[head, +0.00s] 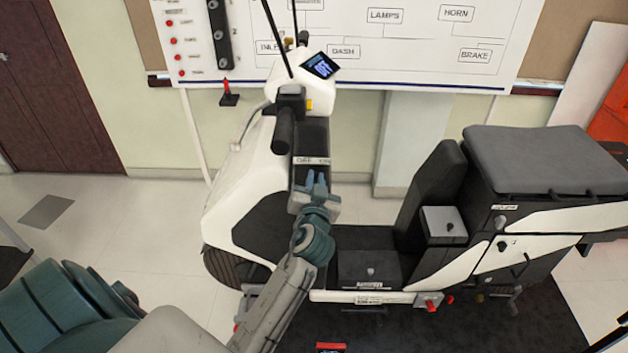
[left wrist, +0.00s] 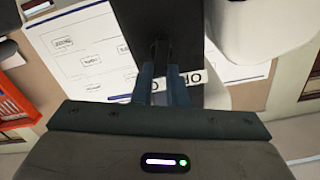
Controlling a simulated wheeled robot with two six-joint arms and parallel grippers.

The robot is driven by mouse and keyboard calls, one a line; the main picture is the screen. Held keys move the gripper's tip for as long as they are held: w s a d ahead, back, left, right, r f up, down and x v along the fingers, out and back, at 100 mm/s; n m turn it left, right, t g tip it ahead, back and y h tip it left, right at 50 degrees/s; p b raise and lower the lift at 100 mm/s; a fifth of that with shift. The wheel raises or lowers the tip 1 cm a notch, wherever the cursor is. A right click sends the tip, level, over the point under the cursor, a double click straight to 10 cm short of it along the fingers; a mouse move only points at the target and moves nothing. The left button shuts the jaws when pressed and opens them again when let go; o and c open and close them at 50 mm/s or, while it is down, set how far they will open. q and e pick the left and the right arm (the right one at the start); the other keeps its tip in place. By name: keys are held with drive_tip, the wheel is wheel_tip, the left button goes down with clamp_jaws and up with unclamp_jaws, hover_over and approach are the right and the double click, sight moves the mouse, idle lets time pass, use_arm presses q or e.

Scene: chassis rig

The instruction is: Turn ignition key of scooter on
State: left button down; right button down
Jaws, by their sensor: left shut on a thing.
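The scooter (head: 232,212) stands side-on, with a white front shield and a dark inner panel (head: 309,140). A white label (head: 312,161) reading OFF and ON is on this panel, just above my left gripper (head: 317,182). My left gripper reaches up to the panel below the label. In the left wrist view its two blue-grey fingers (left wrist: 164,84) are close together at the panel and cover part of the label (left wrist: 190,78). They are shut on the ignition key, which is mostly hidden between them; its angle cannot be told. My right gripper is not in view.
The handlebar grip (head: 283,130) and a lit display (head: 320,65) are above my left gripper. The scooter's seat (head: 540,158) and boxes are to the right. A white diagram board (head: 400,50) hangs behind. Open floor (head: 120,230) lies left of the scooter.

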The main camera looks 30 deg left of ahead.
use_arm(q)
drive_tip(key=shift+w+d+f+m+p, duration=0.15)
drive_tip(key=shift+m+p, duration=0.1)
drive_tip(key=shift+m, duration=1.15)
drive_tip(key=shift+d+f+m+p, duration=0.1)
drive_tip(key=shift+m+p, duration=0.2)
drive_tip(key=shift+m, duration=1.1)
drive_tip(key=shift+w+d+f+m+p, duration=0.15)
drive_tip(key=shift+m+p, duration=0.1)
drive_tip(key=shift+m, duration=1.15)
drive_tip(key=c, duration=1.4)
unclamp_jaws()
drive_tip(key=shift+c, duration=0.2)
drive_tip(key=shift+s+d, duration=0.1)
drive_tip(key=shift+s, duration=0.05)
drive_tip(key=b+v, duration=0.1)
drive_tip(key=v, duration=0.9)
drive_tip(key=shift+s+d, duration=0.2)
